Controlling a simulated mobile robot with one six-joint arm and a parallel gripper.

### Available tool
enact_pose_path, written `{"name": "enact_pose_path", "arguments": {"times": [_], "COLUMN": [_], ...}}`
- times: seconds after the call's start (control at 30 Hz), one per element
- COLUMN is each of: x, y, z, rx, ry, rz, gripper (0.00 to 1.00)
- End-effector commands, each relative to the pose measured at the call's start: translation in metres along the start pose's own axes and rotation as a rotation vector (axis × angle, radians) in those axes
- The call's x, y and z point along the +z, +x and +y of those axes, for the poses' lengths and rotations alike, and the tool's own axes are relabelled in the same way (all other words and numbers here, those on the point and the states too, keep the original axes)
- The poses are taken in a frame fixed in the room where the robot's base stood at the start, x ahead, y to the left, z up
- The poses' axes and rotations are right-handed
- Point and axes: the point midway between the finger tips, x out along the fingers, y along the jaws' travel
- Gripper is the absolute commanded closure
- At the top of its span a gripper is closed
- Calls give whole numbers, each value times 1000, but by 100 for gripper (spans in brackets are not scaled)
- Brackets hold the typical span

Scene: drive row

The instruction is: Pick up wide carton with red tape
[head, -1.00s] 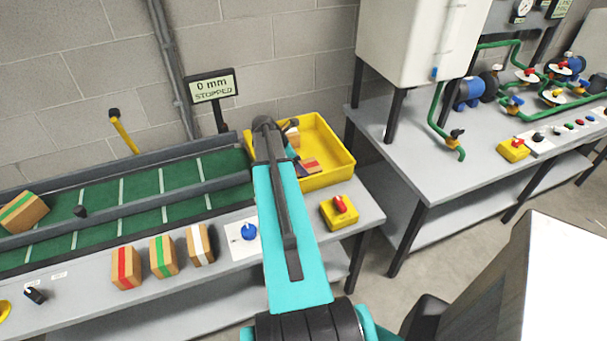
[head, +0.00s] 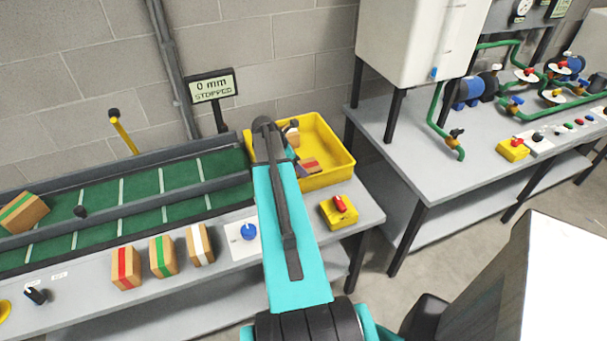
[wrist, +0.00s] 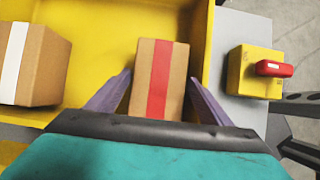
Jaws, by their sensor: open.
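A brown carton with a red tape stripe (wrist: 160,80) lies in the yellow bin, in the middle of the wrist view. It also shows in the bin in the head view (head: 311,165), partly behind my arm. My gripper (wrist: 159,76) is open, with one purple finger on each side of this carton; I cannot tell whether either finger touches it. A second brown carton with red tape (head: 125,268) stands on the table front, left of the green-taped and white-taped ones.
A white-taped carton (wrist: 36,65) is left of my gripper inside the yellow bin (head: 338,147). A yellow box with a red switch (head: 339,212) stands just outside the bin. The green conveyor (head: 140,188) carries a green-taped carton (head: 24,212); its display (head: 212,87) reads 0 mm, stopped.

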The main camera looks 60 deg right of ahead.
Motion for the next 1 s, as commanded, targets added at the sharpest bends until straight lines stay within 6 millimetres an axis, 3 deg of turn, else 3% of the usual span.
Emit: {"name": "enact_pose_path", "arguments": {"times": [0.3,0.67,1.0], "x": [0,-1,0], "y": [0,0,-1], "z": [0,0,0], "rx": [0,0,0], "ry": [0,0,0], "rz": [0,0,-1], "gripper": [27,86,89]}}
